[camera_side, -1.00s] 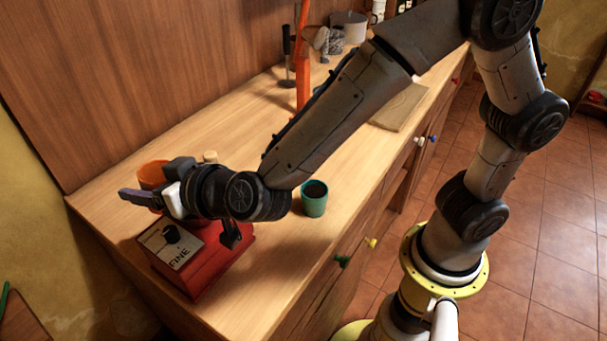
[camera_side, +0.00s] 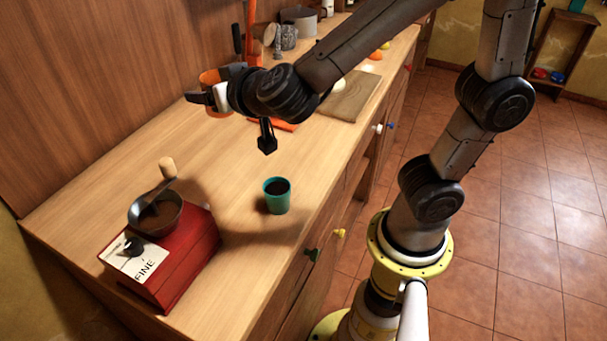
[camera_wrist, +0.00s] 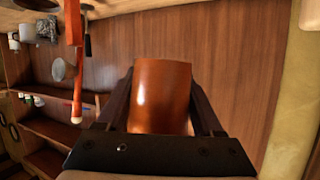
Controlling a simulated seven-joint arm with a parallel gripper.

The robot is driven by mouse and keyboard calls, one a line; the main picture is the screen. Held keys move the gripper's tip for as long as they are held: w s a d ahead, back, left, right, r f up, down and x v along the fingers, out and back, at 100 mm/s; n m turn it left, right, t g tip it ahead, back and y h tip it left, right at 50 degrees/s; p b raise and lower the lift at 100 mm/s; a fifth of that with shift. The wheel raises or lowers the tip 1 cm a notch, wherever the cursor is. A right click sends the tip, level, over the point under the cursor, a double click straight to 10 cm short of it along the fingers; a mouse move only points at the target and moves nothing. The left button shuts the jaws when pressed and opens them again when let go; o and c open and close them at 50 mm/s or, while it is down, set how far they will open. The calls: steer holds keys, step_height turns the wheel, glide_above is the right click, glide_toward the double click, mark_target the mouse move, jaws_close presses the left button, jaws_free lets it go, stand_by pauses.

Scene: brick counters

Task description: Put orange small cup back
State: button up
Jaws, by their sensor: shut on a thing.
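The small orange cup (camera_side: 213,80) is held in my gripper (camera_side: 214,95) above the wooden counter, towards its back wall. In the side view the fingers and wrist cover much of the cup. In the wrist view the cup (camera_wrist: 160,92) sits between both fingers (camera_wrist: 160,110), which close on its two sides. The cup's inside does not show.
A red grinder (camera_side: 167,255) with a crank stands at the counter's near left. A teal cup (camera_side: 277,196) with dark contents stands near the front edge. A wooden board (camera_side: 352,97) lies further right. An orange upright post (camera_wrist: 74,60) shows left of the cup in the wrist view. The counter's middle is clear.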

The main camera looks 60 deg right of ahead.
steer(key=s+d+f+m+g+h, duration=0.2)
steer(key=s+d+m+g+h, duration=0.15)
steer(key=s+d, duration=0.85)
glide_above(301, 168)
step_height(301, 168, down, 12)
steer(key=shift+h, duration=0.35)
steer(key=shift+f, duration=4.5)
steer(key=shift+f, duration=0.2)
steer(key=o, duration=1.4)
steer(key=shift+r, duration=0.15)
